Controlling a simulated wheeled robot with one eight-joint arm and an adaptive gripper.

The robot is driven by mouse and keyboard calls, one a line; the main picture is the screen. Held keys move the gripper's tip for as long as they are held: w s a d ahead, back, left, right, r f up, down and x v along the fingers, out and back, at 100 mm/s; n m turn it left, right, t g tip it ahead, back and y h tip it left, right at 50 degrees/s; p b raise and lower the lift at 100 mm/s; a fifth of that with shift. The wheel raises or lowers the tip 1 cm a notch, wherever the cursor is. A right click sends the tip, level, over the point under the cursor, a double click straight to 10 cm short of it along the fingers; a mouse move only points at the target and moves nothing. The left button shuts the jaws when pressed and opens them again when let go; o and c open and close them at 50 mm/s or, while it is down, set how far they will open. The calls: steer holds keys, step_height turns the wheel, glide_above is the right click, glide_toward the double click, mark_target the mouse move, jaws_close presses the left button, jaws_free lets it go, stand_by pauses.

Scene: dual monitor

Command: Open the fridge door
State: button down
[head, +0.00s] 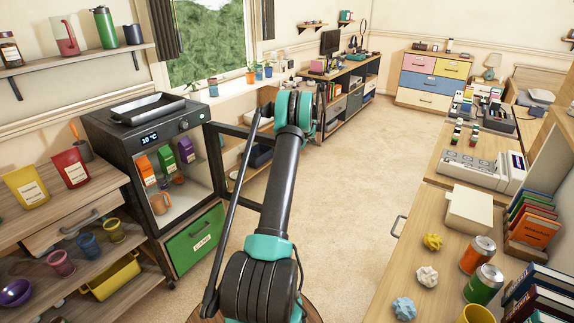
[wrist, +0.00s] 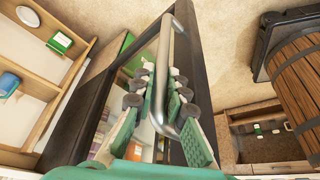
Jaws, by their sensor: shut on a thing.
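The small black fridge (head: 152,226) stands at the left in the head view, its lit inside and shelf open to view. Its dark-framed door (head: 243,130) is swung out to the right, well away from the front opening, and is partly hidden behind my arm. In the wrist view, the door's frame (wrist: 150,22) runs up the middle, with a grey bar handle (wrist: 166,70) along it. My gripper (wrist: 160,85) has its green-padded fingers on either side of the handle and is shut on it. My gripper's tips are hidden in the head view by my arm.
A green drawer (head: 195,240) sits below the fridge and a tray (head: 148,107) lies on top. Shelves with cups and pouches stand at the left. A desk with cans (head: 478,254) and books is at the right. The floor (head: 350,165) between is clear.

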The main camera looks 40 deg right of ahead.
steer(key=shift+d, duration=0.15)
steer(key=c, duration=1.5)
jaws_free()
steer(key=shift+c, duration=0.2)
steer(key=v, duration=1.2)
steer(key=shift+s, duration=0.1)
